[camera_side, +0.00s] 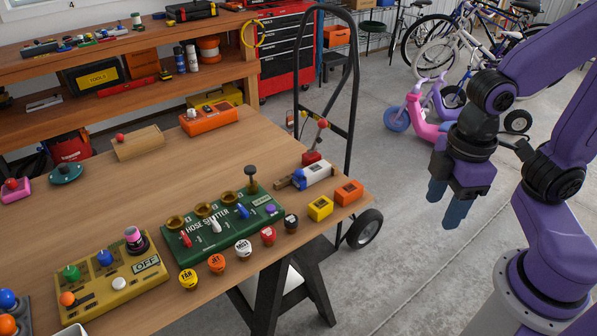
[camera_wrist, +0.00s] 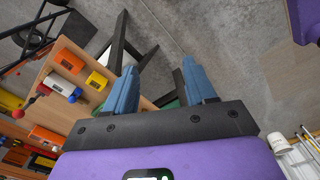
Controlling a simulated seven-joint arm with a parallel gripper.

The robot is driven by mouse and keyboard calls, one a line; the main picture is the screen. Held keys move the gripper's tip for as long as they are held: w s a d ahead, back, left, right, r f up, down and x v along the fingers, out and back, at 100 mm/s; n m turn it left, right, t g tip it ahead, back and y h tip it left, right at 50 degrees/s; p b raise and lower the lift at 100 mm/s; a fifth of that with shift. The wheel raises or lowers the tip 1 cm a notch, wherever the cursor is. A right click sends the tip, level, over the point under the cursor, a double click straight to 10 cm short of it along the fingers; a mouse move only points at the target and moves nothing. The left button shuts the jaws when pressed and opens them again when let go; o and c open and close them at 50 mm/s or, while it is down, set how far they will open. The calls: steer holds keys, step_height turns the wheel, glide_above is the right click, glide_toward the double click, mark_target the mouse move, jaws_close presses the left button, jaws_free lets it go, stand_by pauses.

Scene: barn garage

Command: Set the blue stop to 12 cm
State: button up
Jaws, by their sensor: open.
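A blue knob (camera_side: 298,180) sits at the left end of a white block (camera_side: 314,174), by a short wooden piece (camera_side: 282,184), near the table's right edge. It looks like the blue stop, but I cannot read any scale there. The blue knob (camera_wrist: 76,95) and white block (camera_wrist: 63,87) also show at the left of the wrist view. My gripper (camera_side: 447,203) has blue fingers and hangs over the floor, right of the table and apart from it. In the wrist view my gripper (camera_wrist: 160,66) is open, with nothing between the fingers.
An orange block (camera_side: 348,192) and a yellow block (camera_side: 320,208) stand near the white block. A black hand truck (camera_side: 352,100) stands behind the table (camera_side: 105,200).

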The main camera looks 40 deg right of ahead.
steer(key=w+a+m+h, duration=0.1)
steer(key=w+a+m, duration=0.25)
steer(key=w, duration=0.85)
steer(key=w+a+m+h, duration=0.15)
steer(key=w+a, duration=0.35)
steer(key=w, duration=0.7)
steer(key=m+h, duration=0.2)
steer(key=m, duration=0.3)
glide_above(298, 171)
steer(key=a, duration=0.6)
step_height(298, 171, down, 5)
steer(key=x, duration=1.7)
steer(key=shift+s+a, duration=0.1)
steer(key=shift+s, duration=0.2)
